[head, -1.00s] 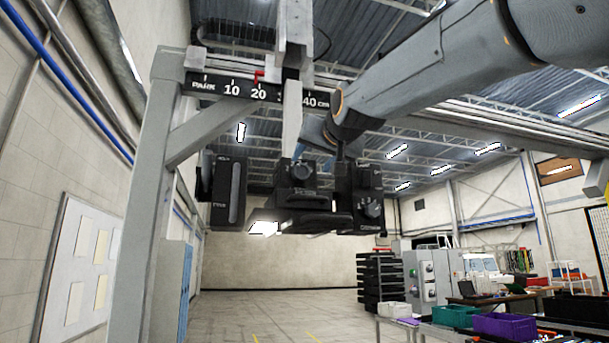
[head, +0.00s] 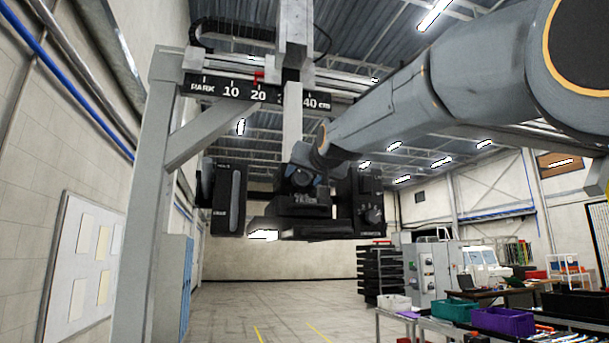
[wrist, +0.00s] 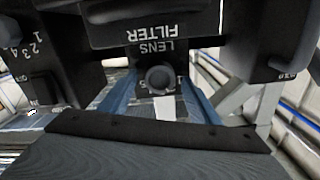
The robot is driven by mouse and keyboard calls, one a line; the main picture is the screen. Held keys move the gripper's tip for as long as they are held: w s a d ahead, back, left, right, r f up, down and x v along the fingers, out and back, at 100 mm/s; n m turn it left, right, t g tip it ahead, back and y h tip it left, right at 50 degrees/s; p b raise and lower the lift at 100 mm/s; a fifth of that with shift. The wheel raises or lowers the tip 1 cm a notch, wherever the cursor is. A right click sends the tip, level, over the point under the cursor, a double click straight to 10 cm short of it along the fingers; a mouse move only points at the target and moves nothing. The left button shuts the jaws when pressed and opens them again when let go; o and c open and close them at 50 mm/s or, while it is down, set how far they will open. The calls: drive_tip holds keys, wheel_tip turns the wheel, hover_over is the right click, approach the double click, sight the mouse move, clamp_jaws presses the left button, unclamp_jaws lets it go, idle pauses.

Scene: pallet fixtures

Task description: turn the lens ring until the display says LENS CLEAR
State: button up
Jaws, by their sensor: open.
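The black camera head (head: 304,205) hangs below a vertical post on the gantry. In the wrist view its LENS FILTER label appears upside down. A round dark knob (wrist: 158,78), which looks like the lens ring, sits by that label with small numbers beside it. My gripper (wrist: 158,82) is open, with one bluish finger on each side of the knob in the picture; I cannot tell whether they touch it. In the head view my gripper (head: 302,178) is in front of the middle block and hides the knob. I cannot read LENS CLEAR on any display.
A black box with a vertical slot (head: 228,197) hangs left of the middle block, and a block with dials (head: 370,205) hangs close on its right. A scale rail (head: 245,90) runs above. A grey gantry post (head: 150,200) stands at left.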

drive_tip(key=c, duration=1.1)
drive_tip(key=shift+o, duration=0.2)
drive_tip(key=shift+n+b, duration=0.3)
drive_tip(key=shift+b, duration=0.1)
drive_tip(key=shift+f+n+b, duration=0.1)
drive_tip(key=shift+n+b, duration=1.05)
drive_tip(key=shift+n, duration=0.05)
drive_tip(key=shift+n+b, duration=0.85)
drive_tip(key=shift+n, duration=0.55)
drive_tip(key=o, duration=1.1)
drive_tip(key=shift+c, duration=0.2)
